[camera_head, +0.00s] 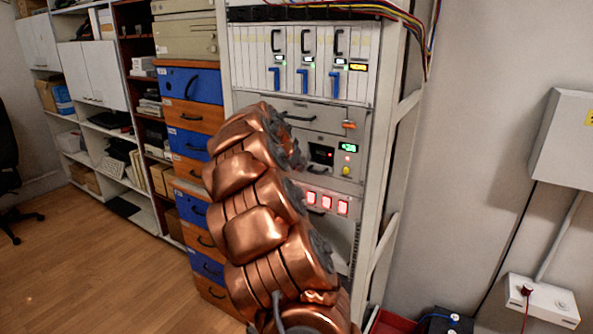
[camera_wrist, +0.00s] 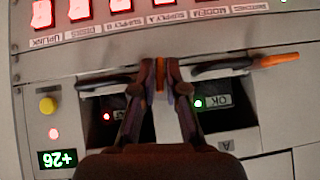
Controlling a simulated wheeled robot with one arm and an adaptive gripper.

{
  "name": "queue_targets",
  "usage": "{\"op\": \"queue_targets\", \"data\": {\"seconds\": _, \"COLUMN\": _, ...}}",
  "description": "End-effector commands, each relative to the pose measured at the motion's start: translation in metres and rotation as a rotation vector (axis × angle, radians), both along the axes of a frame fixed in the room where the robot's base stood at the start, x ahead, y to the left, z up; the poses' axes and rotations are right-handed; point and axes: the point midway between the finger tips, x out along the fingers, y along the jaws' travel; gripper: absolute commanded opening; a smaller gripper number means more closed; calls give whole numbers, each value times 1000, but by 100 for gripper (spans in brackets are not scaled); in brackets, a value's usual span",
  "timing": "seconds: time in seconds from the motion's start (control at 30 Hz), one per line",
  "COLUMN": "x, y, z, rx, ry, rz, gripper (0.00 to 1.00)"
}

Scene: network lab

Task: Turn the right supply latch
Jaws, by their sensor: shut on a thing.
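In the wrist view, which shows the rack upside down, my gripper (camera_wrist: 160,72) is closed on an orange latch (camera_wrist: 160,77). The latch shows as a narrow orange strip between the fingertips, pointing up and down in the picture. It sits beside a dark handle (camera_wrist: 105,82) of the supply with a red light (camera_wrist: 106,117). A second orange latch (camera_wrist: 278,60) lies nearly level at the right, by the supply with a green light and OK label (camera_wrist: 215,100). In the head view, my copper arm hides the gripper and part of the rack front.
The rack (camera_head: 362,215) has red lit switches (camera_head: 327,202), a green display (camera_head: 348,147) and a yellow button (camera_head: 346,171). An orange piece (camera_head: 349,125) shows above the display. Blue and orange drawers (camera_head: 190,83) stand left. A grey wall box (camera_head: 566,140) hangs right.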

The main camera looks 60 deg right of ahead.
Motion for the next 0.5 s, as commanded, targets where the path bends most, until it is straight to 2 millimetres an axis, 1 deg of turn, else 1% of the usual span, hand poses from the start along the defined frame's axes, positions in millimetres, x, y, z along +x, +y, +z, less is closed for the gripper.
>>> {"op": "queue_targets", "data": {"seconds": 0.1, "x": 1, "y": -1, "z": -2, "rx": -4, "ry": 47, "rz": 1, "gripper": 0}}
{"op": "queue_targets", "data": {"seconds": 0.3, "x": 1, "y": -1, "z": 0, "rx": -7, "ry": 101, "rz": 0, "gripper": 0}}
{"op": "queue_targets", "data": {"seconds": 0.5, "x": 0, "y": -1, "z": 1, "rx": -9, "ry": 126, "rz": 0, "gripper": 0}}
